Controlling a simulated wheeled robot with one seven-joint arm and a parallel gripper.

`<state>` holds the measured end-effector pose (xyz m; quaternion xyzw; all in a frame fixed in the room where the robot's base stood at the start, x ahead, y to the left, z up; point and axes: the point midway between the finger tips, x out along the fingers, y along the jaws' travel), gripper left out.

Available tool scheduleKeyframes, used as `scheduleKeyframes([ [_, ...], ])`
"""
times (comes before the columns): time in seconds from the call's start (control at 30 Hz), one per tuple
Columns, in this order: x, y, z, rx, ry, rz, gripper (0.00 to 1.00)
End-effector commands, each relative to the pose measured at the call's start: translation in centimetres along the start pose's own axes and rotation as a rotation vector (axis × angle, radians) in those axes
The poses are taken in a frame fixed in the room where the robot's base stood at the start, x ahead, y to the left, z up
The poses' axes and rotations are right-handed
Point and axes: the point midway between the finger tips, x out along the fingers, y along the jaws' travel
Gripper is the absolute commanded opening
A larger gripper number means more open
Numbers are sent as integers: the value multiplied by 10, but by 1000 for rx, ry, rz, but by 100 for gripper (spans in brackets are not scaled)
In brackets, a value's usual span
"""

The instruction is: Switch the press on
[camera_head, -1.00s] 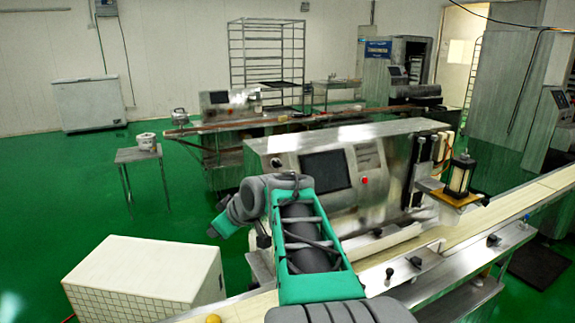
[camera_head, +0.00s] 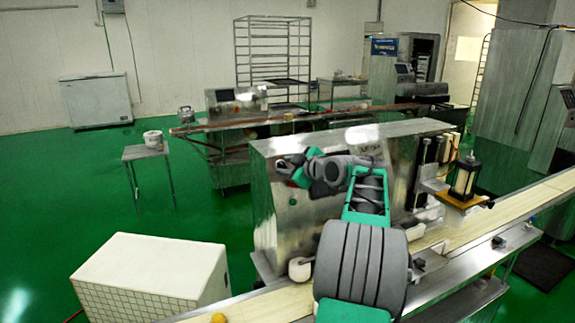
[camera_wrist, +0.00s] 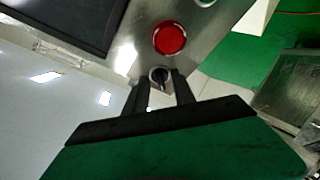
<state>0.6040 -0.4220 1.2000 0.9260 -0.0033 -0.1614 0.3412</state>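The press (camera_head: 272,215) is a steel machine with a control panel, standing beside a conveyor in the head view. My gripper (camera_head: 284,164) is at the left part of its front face. In the wrist view, a small dark rotary switch (camera_wrist: 159,74) with a pale ring sits between the tips of my gripper (camera_wrist: 160,82). The fingers are apart, one on each side of the switch; whether they touch it I cannot tell. A round red button (camera_wrist: 169,37) is just beyond the switch. My arm hides the screen and much of the panel in the head view.
A dark screen (camera_wrist: 65,18) lies at the upper left of the wrist view. A conveyor belt (camera_head: 455,237) runs along the press. A white box (camera_head: 150,262) stands at front left, and a small table (camera_head: 147,152) with a pot is farther back. Green floor lies between them.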

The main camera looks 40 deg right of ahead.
Motion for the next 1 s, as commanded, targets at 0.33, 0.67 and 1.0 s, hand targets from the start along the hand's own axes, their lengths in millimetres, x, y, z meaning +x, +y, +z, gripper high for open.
scheduleKeyframes([
  [0.33, 0, 0, 0, 0, 0, 0, 13],
  [0.67, 0, 0, 0, 1, 0, 0, 0],
  [1.0, 0, -1, 0, 3, 0, 0, 0],
])
